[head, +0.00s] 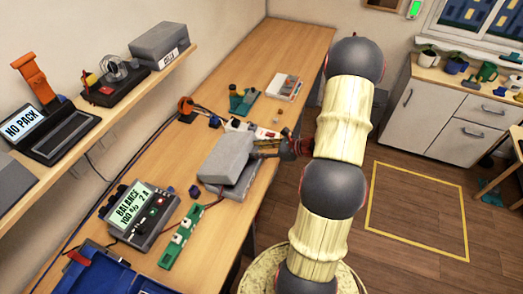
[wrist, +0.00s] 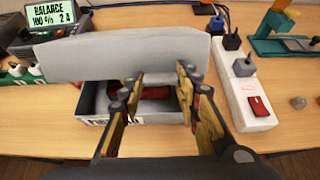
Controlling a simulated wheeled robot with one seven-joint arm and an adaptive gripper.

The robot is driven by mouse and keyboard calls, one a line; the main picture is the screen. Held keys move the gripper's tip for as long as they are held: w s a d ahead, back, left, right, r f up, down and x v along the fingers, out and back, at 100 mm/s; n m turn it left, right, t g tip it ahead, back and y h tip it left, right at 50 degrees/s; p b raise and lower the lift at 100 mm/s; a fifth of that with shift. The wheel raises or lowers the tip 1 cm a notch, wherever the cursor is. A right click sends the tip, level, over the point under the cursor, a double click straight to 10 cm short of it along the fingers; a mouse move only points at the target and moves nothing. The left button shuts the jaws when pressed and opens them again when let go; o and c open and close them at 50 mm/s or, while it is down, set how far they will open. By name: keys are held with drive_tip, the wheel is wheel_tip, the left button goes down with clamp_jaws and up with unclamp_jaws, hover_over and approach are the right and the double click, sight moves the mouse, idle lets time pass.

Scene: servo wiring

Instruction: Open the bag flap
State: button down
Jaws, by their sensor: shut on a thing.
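The grey bag (wrist: 88,102) lies on the wooden workbench, and it also shows in the head view (head: 244,186). Its pale grey flap (wrist: 120,55) is tilted up, with a gap below it; in the head view the flap (head: 226,155) covers most of the bag. Something red (wrist: 155,92) shows inside the bag between my fingers. My gripper (wrist: 158,78) is at the flap's near edge, shut on the flap with its fingers spread across it. In the head view my gripper (head: 262,154) reaches in from the right. The exact contact is partly hidden.
A white power strip (wrist: 246,95) with plugs and a red switch stands close to the right of the bag. A balance charger (head: 140,213) and a green strip (head: 182,236) are to its left. A teal stand (head: 243,102) is farther back. The bench's right edge is near.

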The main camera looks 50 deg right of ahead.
sight(244, 141)
drive_tip(key=w+r+g+p, duration=0.1)
drive_tip(key=w+r+p, duration=0.1)
drive_tip(key=p, duration=0.1)
drive_tip(key=w+a+r+g+h+p, duration=0.1)
drive_tip(key=r+g+p, duration=0.1)
drive_tip(key=r+p, duration=0.1)
drive_tip(key=w+a+r+g+h+p, duration=0.1)
drive_tip(key=w+r+p, duration=0.1)
drive_tip(key=p, duration=0.3)
drive_tip(key=shift+w+a+r+g, duration=0.2)
drive_tip(key=shift+w+r+g, duration=0.1)
drive_tip(key=shift+w+g, duration=0.1)
drive_tip(key=w+a+r+p, duration=0.1)
drive_tip(key=w+a, duration=0.1)
drive_tip(key=w, duration=0.5)
drive_tip(key=w+a+r+p, duration=0.1)
drive_tip(key=w+a, duration=0.2)
drive_tip(key=w, duration=0.4)
drive_tip(key=shift+a+r, duration=0.35)
drive_tip(key=shift+w+a+f, duration=0.1)
drive_tip(key=shift+w+a, duration=0.05)
drive_tip(key=shift+w, duration=0.2)
drive_tip(key=c, duration=1.4)
unclamp_jaws()
drive_tip(key=shift+o, duration=0.7)
drive_tip(key=v, duration=1.2)
